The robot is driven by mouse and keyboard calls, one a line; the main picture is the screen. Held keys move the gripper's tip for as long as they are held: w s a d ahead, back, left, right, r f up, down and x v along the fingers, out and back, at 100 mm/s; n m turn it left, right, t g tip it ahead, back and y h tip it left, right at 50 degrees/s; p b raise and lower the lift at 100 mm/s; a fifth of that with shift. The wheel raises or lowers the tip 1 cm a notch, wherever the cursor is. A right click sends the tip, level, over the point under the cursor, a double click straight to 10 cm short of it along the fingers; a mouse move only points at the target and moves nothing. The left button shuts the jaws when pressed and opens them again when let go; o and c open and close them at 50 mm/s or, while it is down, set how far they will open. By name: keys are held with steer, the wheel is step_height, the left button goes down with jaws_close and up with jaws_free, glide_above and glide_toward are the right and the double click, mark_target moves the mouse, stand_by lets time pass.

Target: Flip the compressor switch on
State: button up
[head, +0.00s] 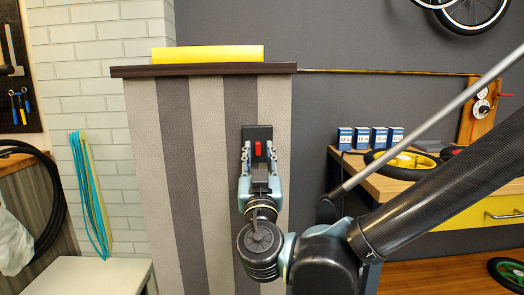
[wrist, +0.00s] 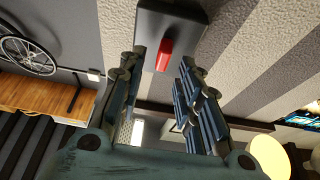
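The compressor switch is a dark box (head: 257,132) with a red rocker or lever (head: 257,149), mounted on the front of a striped cabinet. In the wrist view the red lever (wrist: 165,54) stands out from the dark box (wrist: 175,20). My gripper (head: 258,150) is in front of the switch, its fingers apart on either side of the red lever. The wrist view shows the open fingers (wrist: 158,75) pointing at the box, with the lever between them near the tips. I cannot tell whether a finger touches the lever or box.
The striped cabinet (head: 205,130) has a dark top ledge (head: 200,70) with a yellow block (head: 207,54) on it. A wooden bench (head: 385,185) with several blue boxes and a yellow-rimmed wheel (head: 402,162) stands at right. A white table (head: 95,278) stands at lower left.

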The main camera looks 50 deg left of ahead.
mark_target(258, 148)
steer(key=shift+x, duration=1.15)
steer(key=shift+c, duration=0.6)
jaws_close()
steer(key=shift+n, duration=0.3)
steer(key=n+g+y, duration=0.1)
steer(key=n, duration=0.3)
steer(key=n+g, duration=0.2)
steer(key=n, duration=0.1)
steer(key=shift+f+n+g+y, duration=0.1)
steer(key=shift+n+g+y, duration=0.2)
steer(key=shift+n+y, duration=0.1)
steer(key=n+g, duration=0.1)
steer(key=n, duration=0.2)
steer(key=n+g, duration=0.2)
steer(key=n, duration=0.2)
steer(key=shift+s, duration=0.1)
steer(key=shift+n+g, duration=0.4)
steer(key=shift+n, duration=0.1)
